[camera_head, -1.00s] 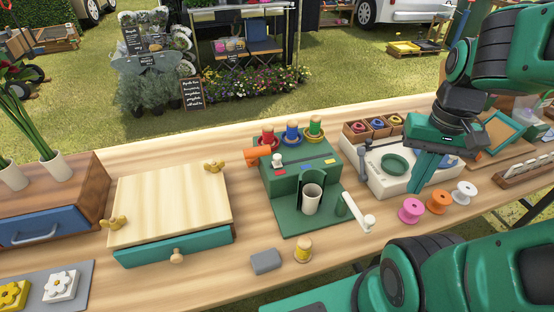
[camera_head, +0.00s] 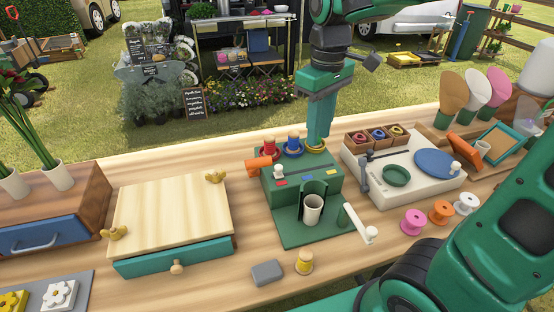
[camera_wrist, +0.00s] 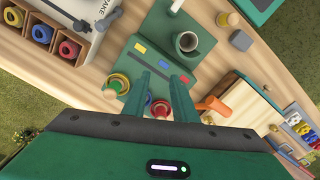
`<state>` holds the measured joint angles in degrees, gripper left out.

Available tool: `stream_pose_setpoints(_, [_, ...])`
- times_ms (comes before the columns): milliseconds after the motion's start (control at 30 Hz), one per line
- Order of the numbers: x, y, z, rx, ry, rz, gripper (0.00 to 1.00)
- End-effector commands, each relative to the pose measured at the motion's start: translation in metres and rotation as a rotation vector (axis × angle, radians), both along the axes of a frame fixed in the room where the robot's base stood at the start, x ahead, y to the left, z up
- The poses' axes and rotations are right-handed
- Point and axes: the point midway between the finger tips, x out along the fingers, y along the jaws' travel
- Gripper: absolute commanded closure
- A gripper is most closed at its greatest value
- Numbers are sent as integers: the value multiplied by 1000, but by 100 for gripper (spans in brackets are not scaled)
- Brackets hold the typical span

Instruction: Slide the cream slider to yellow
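The cream slider (camera_head: 279,170) is a small pale knob on the top of the green stand (camera_head: 303,185), at its left end near the red mark (camera_head: 281,183). A blue mark and a yellow mark follow to its right. In the wrist view the yellow mark (camera_wrist: 140,47), blue mark (camera_wrist: 149,56) and red mark (camera_wrist: 162,66) show in a row. I cannot make out the slider there, and a finger may hide it. My gripper (camera_head: 318,138) points down at the back right of the stand, near the yellow spool. Its two fingers (camera_wrist: 160,82) are apart with nothing held.
Red (camera_head: 269,147), blue (camera_head: 293,144) and yellow (camera_head: 315,146) spools stand behind the stand, close to my fingers. An orange piece (camera_head: 259,165) juts out at the left. A cup (camera_head: 312,209) stands in front. The white board (camera_head: 405,180) lies to the right.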

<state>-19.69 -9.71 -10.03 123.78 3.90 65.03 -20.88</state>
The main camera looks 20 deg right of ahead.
Motion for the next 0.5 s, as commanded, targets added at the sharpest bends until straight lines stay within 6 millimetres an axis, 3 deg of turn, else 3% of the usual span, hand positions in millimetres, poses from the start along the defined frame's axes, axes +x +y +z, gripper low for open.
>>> stream_pose_setpoints(33, [10, 23, 2, -2, 1, 82, 75])
stream_pose_setpoints(100, [19, 46, 5, -2, 0, 172, 75])
stream_pose_setpoints(200, [27, 71, 7, -2, 0, 261, 75])
stream_pose_setpoints(333, [31, 85, 8, -3, 0, 313, 75])
stream_pose_setpoints(500, [31, 86, -5, -3, 1, 318, 75])
